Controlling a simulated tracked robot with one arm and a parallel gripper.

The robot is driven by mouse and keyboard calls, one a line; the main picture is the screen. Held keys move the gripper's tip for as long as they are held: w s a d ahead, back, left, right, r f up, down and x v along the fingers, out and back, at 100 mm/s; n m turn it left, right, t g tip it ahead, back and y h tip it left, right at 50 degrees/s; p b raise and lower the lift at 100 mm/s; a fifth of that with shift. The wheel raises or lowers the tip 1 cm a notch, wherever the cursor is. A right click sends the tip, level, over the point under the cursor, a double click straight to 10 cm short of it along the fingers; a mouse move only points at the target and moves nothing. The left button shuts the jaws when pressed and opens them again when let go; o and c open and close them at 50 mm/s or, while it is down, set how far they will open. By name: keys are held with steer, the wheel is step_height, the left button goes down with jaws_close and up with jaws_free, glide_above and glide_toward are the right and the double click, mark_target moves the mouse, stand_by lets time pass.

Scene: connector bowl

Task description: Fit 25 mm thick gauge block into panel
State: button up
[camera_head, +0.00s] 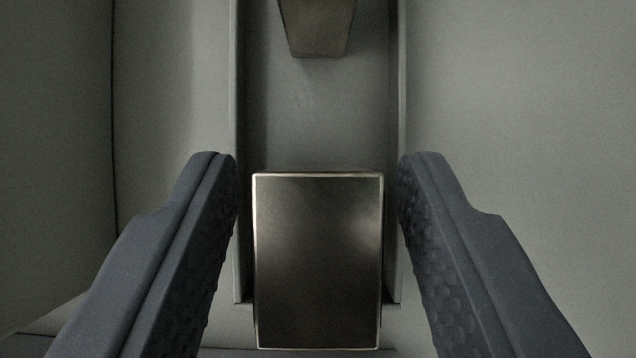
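A dark metal gauge block (318,262) with bright edges stands in the lower middle of the head camera view. My gripper (318,165) is open, with one dark textured finger on each side of the block. A narrow gap shows between the block and each finger, so neither finger appears to touch it. I cannot tell the block's thickness from this view. The panel with its opening is not clearly identifiable here.
A grey tray or channel (398,110) with raised side walls runs up the middle, around the block. A second, brownish metal block (318,25) stands in it at the top edge, partly cut off. Plain grey surfaces (520,110) lie on both sides.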

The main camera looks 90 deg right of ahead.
jaws_close()
steer(key=shift+r, duration=0.15)
